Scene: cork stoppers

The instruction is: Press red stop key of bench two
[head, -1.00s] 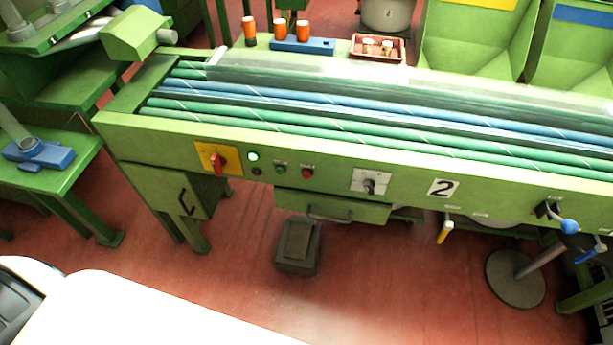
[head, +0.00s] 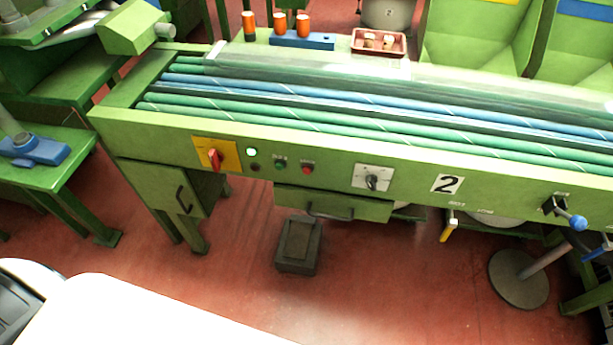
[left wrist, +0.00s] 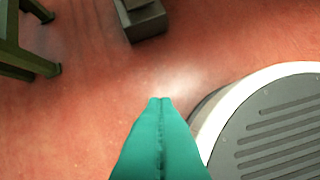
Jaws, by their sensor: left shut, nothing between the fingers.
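The red stop key (head: 307,169) is a small red button on that panel, right of a green button (head: 280,164) and a lit green lamp (head: 252,152). A larger red rotary switch (head: 215,159) sits on a yellow plate to their left. My left gripper (left wrist: 160,101) shows in the left wrist view as two teal fingers, shut and empty, above the red floor. It is not in the head view. My right gripper is in neither view.
A dark foot pedal (head: 299,245) stands on the floor below the panel, also in the left wrist view (left wrist: 141,18). A drawer (head: 330,205) hangs under the panel. A round-based stool (head: 519,280) stands at the right. The floor before the bench is otherwise clear.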

